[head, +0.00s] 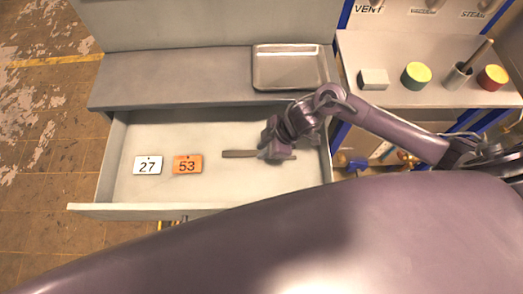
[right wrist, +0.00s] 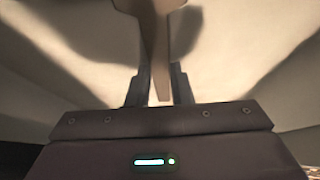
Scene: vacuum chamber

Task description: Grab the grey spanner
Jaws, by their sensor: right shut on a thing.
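The grey spanner (head: 238,154) lies in the right half of the open drawer (head: 220,121), running left to right. My right gripper (head: 276,153) reaches down into the drawer and is shut on the spanner's middle part, which it hides. In the right wrist view the spanner (right wrist: 158,45) runs down between the two fingers of my right gripper (right wrist: 159,88). I cannot tell whether the spanner is clear of the drawer floor. My left gripper is not in view.
A white tag "27" (head: 148,165) and an orange tag "53" (head: 187,165) lie in the drawer's left half. A metal tray (head: 289,85) sits on the ledge behind. A shelf (head: 390,55) at right holds a pale block (head: 374,79), green and red round pieces and a cup.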

